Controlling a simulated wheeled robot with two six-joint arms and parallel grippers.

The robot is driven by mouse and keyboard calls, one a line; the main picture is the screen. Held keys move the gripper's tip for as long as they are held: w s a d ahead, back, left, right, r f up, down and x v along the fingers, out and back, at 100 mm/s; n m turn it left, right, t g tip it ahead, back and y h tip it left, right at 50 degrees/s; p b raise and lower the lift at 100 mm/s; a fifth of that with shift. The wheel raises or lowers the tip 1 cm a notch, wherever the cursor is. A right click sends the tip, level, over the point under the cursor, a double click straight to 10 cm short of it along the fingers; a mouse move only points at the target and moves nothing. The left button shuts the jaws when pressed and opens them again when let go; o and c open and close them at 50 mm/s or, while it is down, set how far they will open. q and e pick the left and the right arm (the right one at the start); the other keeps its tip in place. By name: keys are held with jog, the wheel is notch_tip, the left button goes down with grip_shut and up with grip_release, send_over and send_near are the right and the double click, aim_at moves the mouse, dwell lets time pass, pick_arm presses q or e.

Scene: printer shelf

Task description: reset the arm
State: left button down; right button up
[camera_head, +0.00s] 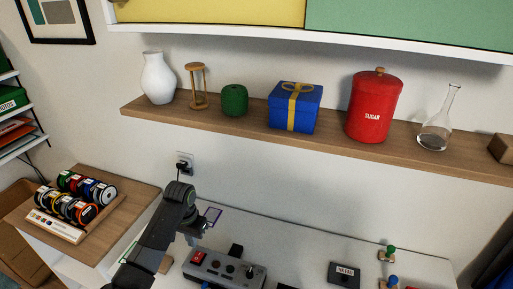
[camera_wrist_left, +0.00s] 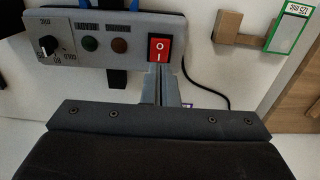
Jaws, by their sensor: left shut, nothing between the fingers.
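My left gripper (camera_head: 196,238) hangs down from its dark arm near the back left of the white table in the head view. In the left wrist view its fingers (camera_wrist_left: 164,78) are shut and empty, with their tips by the red rocker switch (camera_wrist_left: 158,47) of a grey control panel (camera_wrist_left: 110,22). Whether they touch the switch I cannot tell. The head view also shows the red switch (camera_head: 198,257) on the panel (camera_head: 225,270), just below the gripper. My right gripper is not in view.
A wooden shelf (camera_head: 240,123) above holds a vase, an hourglass, a blue gift box (camera_head: 294,107), a red sugar tin (camera_head: 373,106) and a flask. A rack of spools (camera_head: 75,200) stands at left. A black plug (camera_head: 183,166) sits in the wall socket behind my arm.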

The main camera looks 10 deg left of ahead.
pick_arm(q)
jog(key=s+d+f+t+y, duration=0.1)
jog(key=s, duration=1)
jog(key=s+d+f+t, duration=0.1)
jog(key=s+d+t, duration=0.1)
jog(key=s, duration=0.9)
jog(key=s+r+n, duration=0.2)
jog(key=s+r, duration=0.3)
jog(key=s, duration=0.3)
notch_tip(320, 180, down, 32)
jog(key=a+b, duration=0.2)
jog(key=b, duration=0.5)
jog(key=s+f+g+b, duration=0.1)
jog(key=s+f+b, duration=0.1)
jog(key=s+f, duration=0.5)
jog(key=s+d+f+b, duration=0.1)
jog(key=s+f+b, duration=0.2)
jog(key=s+f, duration=0.5)
notch_tip(320, 180, down, 6)
jog(key=shift+d+g, duration=0.15)
jog(key=shift+g, duration=0.25)
